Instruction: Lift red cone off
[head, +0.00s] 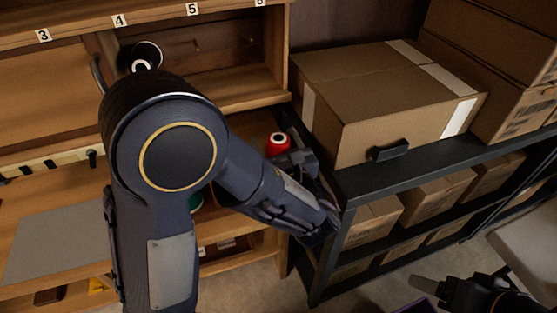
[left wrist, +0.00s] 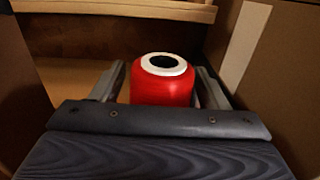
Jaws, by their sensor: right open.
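The red cone (head: 278,145), a red thread spool with a white top and dark hole, is upright at the wooden unit's right end. It also shows in the left wrist view (left wrist: 163,80), centred between my left fingers. My left gripper (head: 290,157) is at the cone, one finger on each side. In the left wrist view the fingers (left wrist: 162,85) lie very close to its sides; whether they press on it I cannot tell. The cone's base is hidden. My right gripper (head: 428,286) is open, low at the right, far from the cone.
A large cardboard box (head: 390,95) stands on the black metal shelf (head: 430,160) right of the cone. More boxes (head: 425,200) fill its lower level. A wooden back panel and ledge (left wrist: 110,10) lie behind the cone. A black-and-white spool (head: 146,55) sits in an upper cubby.

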